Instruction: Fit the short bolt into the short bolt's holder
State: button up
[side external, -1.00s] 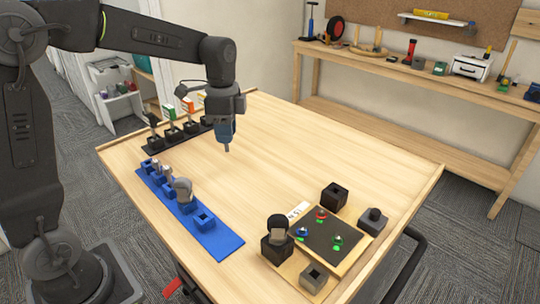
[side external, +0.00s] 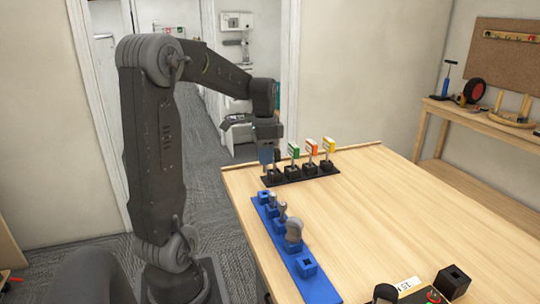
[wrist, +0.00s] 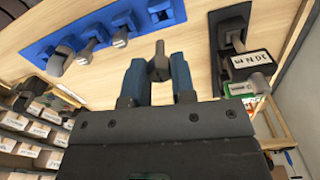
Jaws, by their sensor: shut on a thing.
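In the wrist view my gripper (wrist: 158,72) has its two blue fingers shut on a small grey bolt (wrist: 158,62), which fits the short bolt. In the side view my gripper (side external: 266,160) hangs over the table's far left edge, by the left end of the black rack. The blue holder strip (side external: 288,252) lies nearer the camera, with grey bolts standing in some holders. Its near-end holder (side external: 307,266) looks empty. In the wrist view the strip (wrist: 105,20) is at upper left, apart from the held bolt. I cannot tell which holder is the short bolt's.
The black rack (side external: 325,170) holds several keys with coloured tags. A dark board (side external: 418,297) and a black block (side external: 452,281) are at the near right. The middle of the table (side external: 390,215) is clear.

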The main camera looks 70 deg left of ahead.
aim_at(265, 171)
jog(key=shift+f, duration=2.9)
jog(key=shift+f, duration=1.95)
jog(key=o, duration=1)
notch_tip(265, 171, up, 14)
jog(key=shift+f, duration=0.1)
